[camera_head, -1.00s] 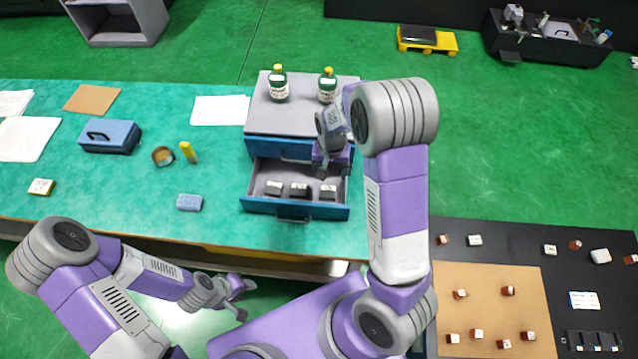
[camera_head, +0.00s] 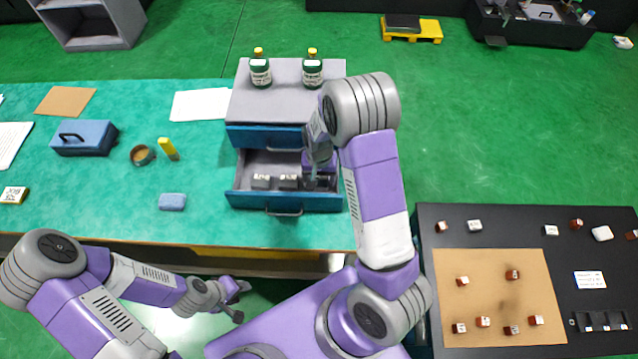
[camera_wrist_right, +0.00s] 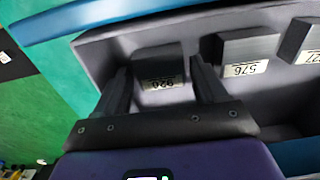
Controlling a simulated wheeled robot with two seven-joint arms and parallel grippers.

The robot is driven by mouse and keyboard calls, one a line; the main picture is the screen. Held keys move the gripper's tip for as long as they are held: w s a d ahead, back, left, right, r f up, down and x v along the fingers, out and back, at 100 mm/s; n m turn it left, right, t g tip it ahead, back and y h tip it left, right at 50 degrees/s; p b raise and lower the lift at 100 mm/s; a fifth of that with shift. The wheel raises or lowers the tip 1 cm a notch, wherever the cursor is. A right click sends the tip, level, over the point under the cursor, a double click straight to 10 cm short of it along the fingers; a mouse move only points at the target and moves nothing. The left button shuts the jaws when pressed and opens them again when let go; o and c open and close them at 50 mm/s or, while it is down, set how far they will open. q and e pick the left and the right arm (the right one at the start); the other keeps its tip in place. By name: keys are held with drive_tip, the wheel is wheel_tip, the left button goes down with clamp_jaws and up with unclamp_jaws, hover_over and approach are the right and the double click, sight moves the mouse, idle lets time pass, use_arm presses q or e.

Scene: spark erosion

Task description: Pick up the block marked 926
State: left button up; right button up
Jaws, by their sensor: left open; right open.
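The block marked 926 (camera_wrist_right: 160,68) is a dark grey block with a pale number label, seen upside down in the right wrist view. It sits in the open drawer (camera_head: 285,205), rightmost of its row in the head view, where my gripper partly hides it. My right gripper (camera_wrist_right: 160,92) is open, with one finger on each side of this block; whether they touch it I cannot tell. In the head view my right gripper (camera_head: 314,172) reaches down into the drawer. My left gripper (camera_head: 241,301) is open and empty, low in front of the table.
The block marked 576 (camera_wrist_right: 246,50) stands beside the right finger, and a further block (camera_wrist_right: 306,42) lies beyond it. Two green bottles (camera_head: 260,72) stand on the drawer cabinet (camera_head: 285,95). The drawer walls are close around the gripper. A blue case (camera_head: 84,138) lies farther left on the table.

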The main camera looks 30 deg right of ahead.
drive_tip(key=shift+f, duration=0.3)
drive_tip(key=shift+r, duration=0.1)
drive_tip(key=c, duration=1.2)
